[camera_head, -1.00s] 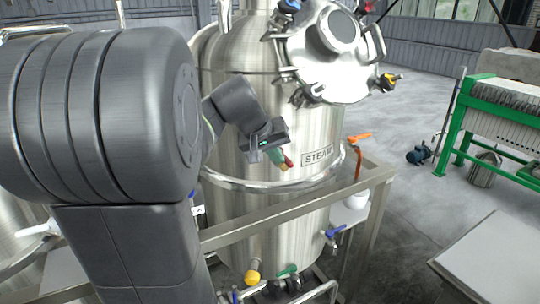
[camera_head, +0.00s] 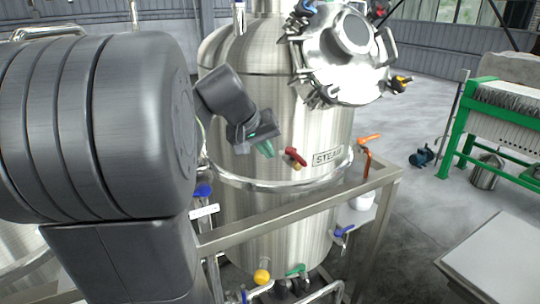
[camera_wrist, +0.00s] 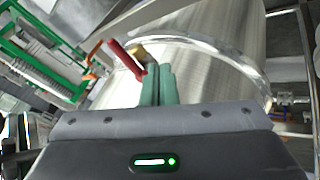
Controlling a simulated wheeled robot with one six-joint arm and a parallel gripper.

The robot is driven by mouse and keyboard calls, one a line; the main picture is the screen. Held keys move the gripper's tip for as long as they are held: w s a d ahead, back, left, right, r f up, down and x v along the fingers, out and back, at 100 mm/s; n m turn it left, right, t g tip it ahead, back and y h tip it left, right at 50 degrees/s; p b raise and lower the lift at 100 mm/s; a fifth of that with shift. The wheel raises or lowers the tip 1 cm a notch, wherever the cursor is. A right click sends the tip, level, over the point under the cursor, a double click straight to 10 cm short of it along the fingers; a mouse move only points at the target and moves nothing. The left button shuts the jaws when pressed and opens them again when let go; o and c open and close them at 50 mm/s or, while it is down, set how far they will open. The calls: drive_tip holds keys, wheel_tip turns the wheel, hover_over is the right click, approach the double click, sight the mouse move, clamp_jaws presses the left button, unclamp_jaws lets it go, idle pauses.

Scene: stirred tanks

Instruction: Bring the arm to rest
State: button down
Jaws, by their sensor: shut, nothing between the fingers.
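My gripper (camera_head: 265,149) is in front of the steel tank (camera_head: 268,95), left of a small red-handled valve (camera_head: 295,157) on the tank's wall. In the wrist view its green fingers (camera_wrist: 158,84) are together with nothing between them. The red handle (camera_wrist: 127,60) shows just beyond and left of the fingertips there. Whether the fingers touch it cannot be told. My arm's large dark links fill the left of the head view and hide part of the tank's left side.
A steel frame rail (camera_head: 300,208) runs in front of the tank, with an orange-handled valve (camera_head: 368,140) at right. A blue-handled valve (camera_head: 343,231) is lower. A round hatch (camera_head: 345,50) with clamps is above. A green-framed press (camera_head: 500,115) and a pale tabletop (camera_head: 495,260) stand right.

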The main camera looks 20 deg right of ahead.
drive_tip(key=s+d+v, duration=0.1)
drive_tip(key=v, duration=0.6)
drive_tip(key=shift+s+r+b, duration=0.15)
drive_tip(key=shift+r+b, duration=0.15)
drive_tip(key=shift+r, duration=0.05)
drive_tip(key=shift+a, duration=0.1)
